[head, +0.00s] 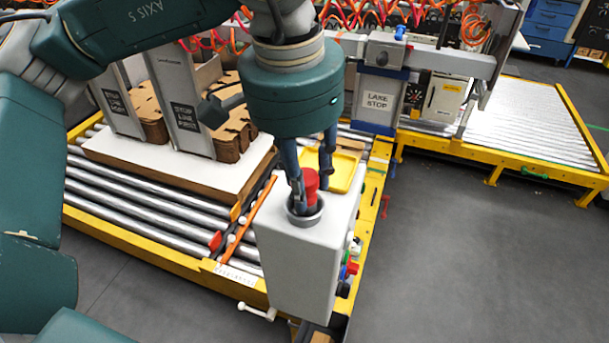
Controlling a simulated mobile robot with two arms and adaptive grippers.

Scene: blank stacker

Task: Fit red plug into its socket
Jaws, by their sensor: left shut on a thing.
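The red plug (311,183) is between the fingers of my left gripper (312,185), which is shut on it. The plug stands upright at the mouth of the grey round socket (306,219) on top of the white box (300,262). Its lower end is inside the socket's rim as seen from here; how deep it sits I cannot tell. The gripper points straight down and its fingers partly hide the plug. My right gripper is not in view.
A yellow tray (345,172) lies just behind the socket. Coloured knobs (350,262) stick out of the box's right side. A roller conveyor (140,222) with a white-topped board (180,178) and cardboard stacks is at the left. Grey floor is clear at the right.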

